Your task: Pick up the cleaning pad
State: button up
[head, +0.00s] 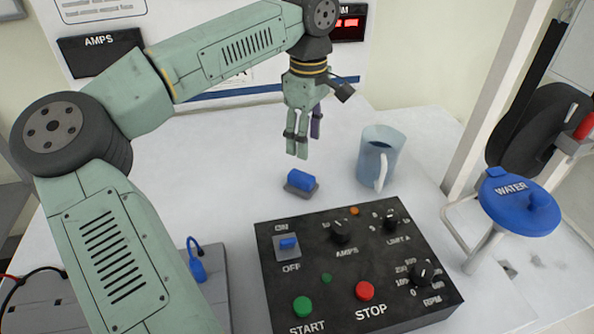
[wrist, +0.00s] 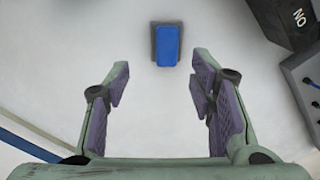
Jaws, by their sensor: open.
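The cleaning pad (head: 301,182) looks like a small blue block on a grey base. It lies on the white table behind the control box in the head view. In the wrist view the pad (wrist: 167,45) lies ahead of the fingertips, near the top and roughly midway between them. My gripper (head: 303,140) hangs above the table over the pad, apart from it, with fingers pointing down. In the wrist view my gripper (wrist: 158,80) is open and empty, its purple-lined fingers spread wide.
A black control box (head: 345,270) with knobs and buttons stands just in front of the pad. A translucent blue jug (head: 380,155) stands to the right. The white table (head: 220,160) is clear left of the pad.

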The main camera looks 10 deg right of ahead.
send_over(304, 176)
jog(key=f, duration=0.4)
jog(key=shift+w+d+f, duration=0.2)
jog(key=shift+d+f, duration=0.05)
jog(key=shift+f, duration=0.1)
jog(key=f, duration=0.1)
jog(key=f+p, duration=0.1)
jog(key=f, duration=0.1)
jog(key=f+p, duration=0.1)
jog(key=shift+s+a+f, duration=0.25)
jog(key=shift+a+f, duration=0.1)
jog(key=shift+f, duration=0.4)
jog(key=shift+c, duration=0.5)
grip_shut()
